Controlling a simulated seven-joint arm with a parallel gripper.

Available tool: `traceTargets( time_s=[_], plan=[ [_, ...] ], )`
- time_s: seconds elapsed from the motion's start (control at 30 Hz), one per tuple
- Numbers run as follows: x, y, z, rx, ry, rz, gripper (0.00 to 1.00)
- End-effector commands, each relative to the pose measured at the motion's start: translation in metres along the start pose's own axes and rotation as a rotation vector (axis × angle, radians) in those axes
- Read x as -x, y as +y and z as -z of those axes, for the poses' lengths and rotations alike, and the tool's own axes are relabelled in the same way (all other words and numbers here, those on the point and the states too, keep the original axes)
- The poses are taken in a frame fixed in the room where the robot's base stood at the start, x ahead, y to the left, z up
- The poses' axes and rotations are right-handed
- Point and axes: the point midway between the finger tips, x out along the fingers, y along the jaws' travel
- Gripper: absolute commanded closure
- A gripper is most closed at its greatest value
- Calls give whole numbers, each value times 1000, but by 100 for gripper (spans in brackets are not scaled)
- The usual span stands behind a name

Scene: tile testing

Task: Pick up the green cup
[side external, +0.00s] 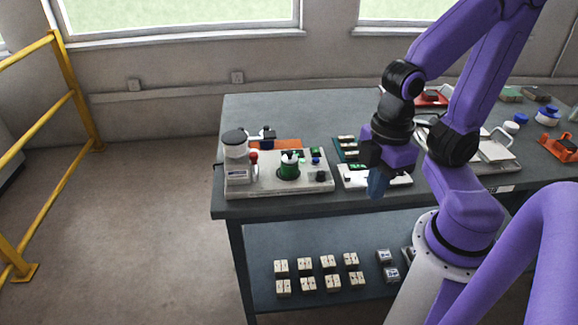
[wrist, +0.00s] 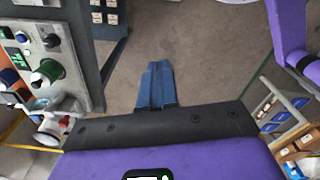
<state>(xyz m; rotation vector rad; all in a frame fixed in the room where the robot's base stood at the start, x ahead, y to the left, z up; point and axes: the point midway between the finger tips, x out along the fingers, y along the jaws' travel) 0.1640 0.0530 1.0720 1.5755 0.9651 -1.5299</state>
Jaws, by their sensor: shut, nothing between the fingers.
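The green cup (side external: 288,171) stands upright on a light grey testing device near the left end of the table. It also shows in the wrist view (wrist: 47,72) at the left, with a white top or contents that I cannot make out. My gripper (side external: 377,186) hangs to the right of the cup, in front of a white panel at the table's front edge. In the wrist view its blue fingers (wrist: 156,84) are together with nothing between them, and the floor lies beyond them. The gripper is well apart from the cup.
The testing device (side external: 265,188) also carries a white cylinder with a dark lid (side external: 236,144), a red knob (side external: 253,156) and a blue button (side external: 316,161). An orange plate (side external: 278,144) lies behind it. Several small blocks sit on the lower shelf. A yellow railing (side external: 68,95) stands left.

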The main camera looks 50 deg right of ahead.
Motion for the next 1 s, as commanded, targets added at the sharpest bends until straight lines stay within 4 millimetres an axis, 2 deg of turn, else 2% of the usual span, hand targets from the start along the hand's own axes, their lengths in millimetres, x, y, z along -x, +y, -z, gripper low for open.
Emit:
traceTargets(
  time_s=[0.33, 0.37, 0.5, 0.6, 0.87, 1.0],
  plan=[
    [0, 0, 0, 0, 0, 0, 100],
    [0, 0, 0, 0, 0, 0, 94],
    [0, 0, 0, 0, 0, 0, 48],
    [0, 0, 0, 0, 0, 0, 20],
    [0, 0, 0, -2, 0, 0, 20],
    [0, 10, 7, -85, 3, -18, 20]
  ],
)
